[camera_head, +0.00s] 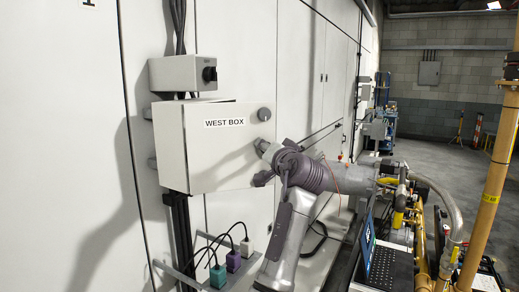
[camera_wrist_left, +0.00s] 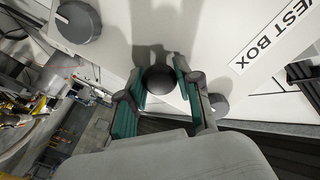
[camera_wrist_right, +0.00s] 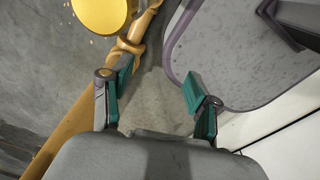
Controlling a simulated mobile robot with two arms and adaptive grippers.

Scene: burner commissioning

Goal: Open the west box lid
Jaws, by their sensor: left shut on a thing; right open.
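The west box (camera_head: 172,150) is a light grey wall box with a lid (camera_head: 215,165) labelled WEST BOX. The lid looks ajar, its right side standing out from the box body. A round grey knob (camera_head: 264,114) sits near the lid's upper right corner; a knob also shows in the left wrist view (camera_wrist_left: 78,22). My left gripper (camera_head: 264,166) is at the lid's right edge. In the left wrist view its fingers (camera_wrist_left: 160,92) are shut around a dark round handle (camera_wrist_left: 158,78). My right gripper (camera_wrist_right: 153,85) is open and empty, seen only in the right wrist view.
A grey switch box (camera_head: 178,73) is mounted above the west box. Green, purple and white plugs with cables (camera_head: 233,262) sit below it. A laptop (camera_head: 385,262) and yellow piping (camera_head: 490,185) are to the right. A yellow post (camera_wrist_right: 75,125) is near my right gripper.

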